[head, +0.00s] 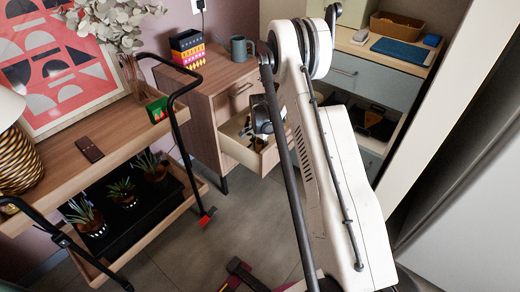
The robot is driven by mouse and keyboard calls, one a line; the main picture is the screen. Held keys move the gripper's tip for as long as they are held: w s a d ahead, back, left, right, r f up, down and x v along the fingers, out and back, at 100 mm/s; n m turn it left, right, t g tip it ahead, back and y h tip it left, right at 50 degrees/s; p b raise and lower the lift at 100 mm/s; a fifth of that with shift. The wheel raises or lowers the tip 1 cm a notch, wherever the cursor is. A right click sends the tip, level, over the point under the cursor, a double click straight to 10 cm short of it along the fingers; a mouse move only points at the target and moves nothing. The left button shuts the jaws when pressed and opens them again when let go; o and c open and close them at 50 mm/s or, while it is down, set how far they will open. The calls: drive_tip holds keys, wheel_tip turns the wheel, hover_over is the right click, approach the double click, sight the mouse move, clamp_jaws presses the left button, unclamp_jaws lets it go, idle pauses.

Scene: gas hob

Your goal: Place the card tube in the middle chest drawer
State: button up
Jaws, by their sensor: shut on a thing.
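The wooden chest (203,112) stands at the back, left of my arm. Its drawer (243,157) below the top one is pulled open and shows a pale inside. My gripper (250,132) is over this open drawer, pointing down, with its fingers small and dark against the drawer. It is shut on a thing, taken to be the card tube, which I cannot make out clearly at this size. My arm covers the right part of the chest and drawer. I cannot tell whether the held thing touches the drawer.
A grey mug (239,49) and stacked colourful boxes (187,48) stand on the chest. A wooden trolley (115,140) with black rails and potted plants is at left. A cabinet (362,80) with a blue tray (401,52) is behind my arm. Grey floor (245,215) lies between.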

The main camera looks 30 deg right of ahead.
drive_tip(key=shift+f, duration=0.1)
drive_tip(key=o, duration=0.6)
drive_tip(key=shift+c, duration=0.2)
